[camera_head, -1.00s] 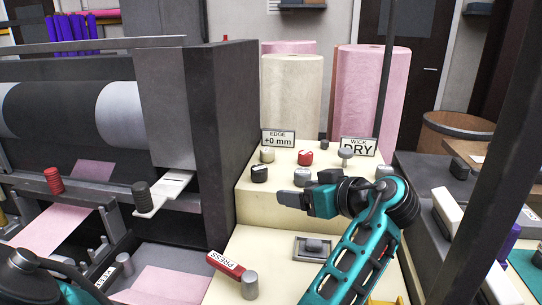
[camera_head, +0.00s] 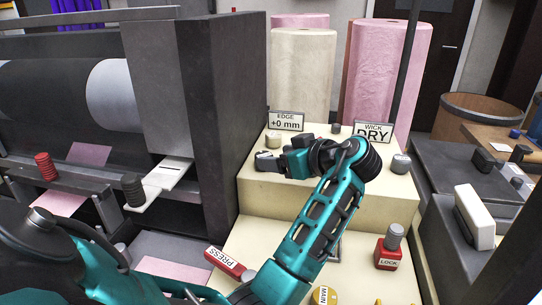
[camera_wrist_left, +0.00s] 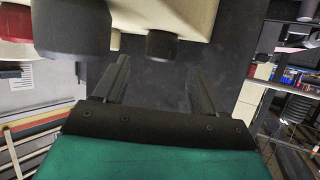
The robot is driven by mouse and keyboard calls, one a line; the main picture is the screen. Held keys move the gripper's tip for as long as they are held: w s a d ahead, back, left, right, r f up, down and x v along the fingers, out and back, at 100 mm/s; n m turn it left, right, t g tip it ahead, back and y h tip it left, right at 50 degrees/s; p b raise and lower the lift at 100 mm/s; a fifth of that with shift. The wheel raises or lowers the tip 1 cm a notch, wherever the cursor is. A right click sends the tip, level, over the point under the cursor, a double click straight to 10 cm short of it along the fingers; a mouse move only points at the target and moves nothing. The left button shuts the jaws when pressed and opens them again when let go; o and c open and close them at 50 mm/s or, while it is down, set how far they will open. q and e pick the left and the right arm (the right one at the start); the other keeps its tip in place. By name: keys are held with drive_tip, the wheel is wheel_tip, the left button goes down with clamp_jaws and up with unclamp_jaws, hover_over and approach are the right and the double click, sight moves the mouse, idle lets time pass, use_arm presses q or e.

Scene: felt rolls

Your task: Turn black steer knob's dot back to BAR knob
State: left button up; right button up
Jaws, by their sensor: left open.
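The black steer knob is probably the dark knob (camera_wrist_left: 160,44) in the left wrist view, beyond the fingertips and roughly in line with the gap between them. In the head view the fingers overlap its place at the left of the cream stepped console (camera_head: 255,190). My left gripper (camera_head: 268,162) points left there, low over the console. It also shows in the left wrist view (camera_wrist_left: 158,80), open with nothing between its fingers. A larger dark knob (camera_wrist_left: 72,28) is nearer in that view. I cannot make out the dot or tell which knob is BAR. My right gripper is not in view.
A beige knob (camera_head: 273,138) stands behind the gripper, and a grey knob (camera_head: 400,163) stands at the right. The dark machine housing (camera_head: 225,120) rises close on the left. A red LOCK block (camera_head: 388,253) sits on the lower step.

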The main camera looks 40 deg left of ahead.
use_arm(q)
drive_tip(key=shift+x, duration=1.7)
drive_tip(key=c, duration=1.1)
